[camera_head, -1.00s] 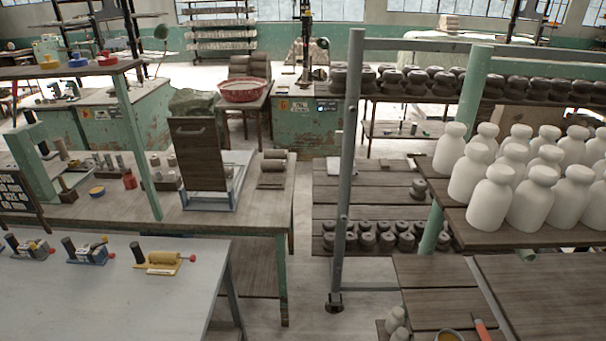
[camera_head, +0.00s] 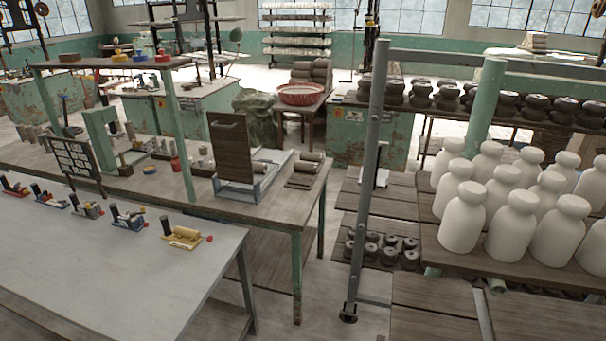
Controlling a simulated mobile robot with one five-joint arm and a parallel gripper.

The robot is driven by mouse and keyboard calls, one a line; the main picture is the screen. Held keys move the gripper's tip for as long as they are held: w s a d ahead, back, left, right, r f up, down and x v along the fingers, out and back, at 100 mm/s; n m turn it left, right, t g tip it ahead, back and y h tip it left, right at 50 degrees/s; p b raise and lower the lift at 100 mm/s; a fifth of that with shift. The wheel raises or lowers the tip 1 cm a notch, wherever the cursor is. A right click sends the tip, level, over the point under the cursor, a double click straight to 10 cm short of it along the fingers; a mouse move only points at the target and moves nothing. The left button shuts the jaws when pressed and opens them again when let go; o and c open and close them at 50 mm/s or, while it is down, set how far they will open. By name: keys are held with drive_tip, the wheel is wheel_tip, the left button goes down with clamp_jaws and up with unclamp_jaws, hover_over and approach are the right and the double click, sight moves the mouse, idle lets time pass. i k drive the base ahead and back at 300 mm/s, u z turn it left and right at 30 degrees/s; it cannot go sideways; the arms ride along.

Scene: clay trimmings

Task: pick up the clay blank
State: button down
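I cannot tell for certain which thing is the clay blank. Some brown-grey cylinders (camera_head: 308,167) lie on their sides on a small board at the right end of the middle wooden bench (camera_head: 255,208). Larger brown-grey rolls (camera_head: 312,72) are stacked further back, behind a red basin (camera_head: 302,94). My gripper is not in view, and nothing is seen held.
A grey table (camera_head: 120,265) with several small tools fills the front left. A tilted wooden board (camera_head: 235,150) stands in a frame on the middle bench. A metal post (camera_head: 366,190) and racks with white bottles (camera_head: 513,225) bound a narrow floor gap at right.

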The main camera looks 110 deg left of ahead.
sight(259, 168)
drive_tip(key=u, duration=3.7)
drive_tip(key=i, duration=1.7)
drive_tip(key=z, duration=0.05)
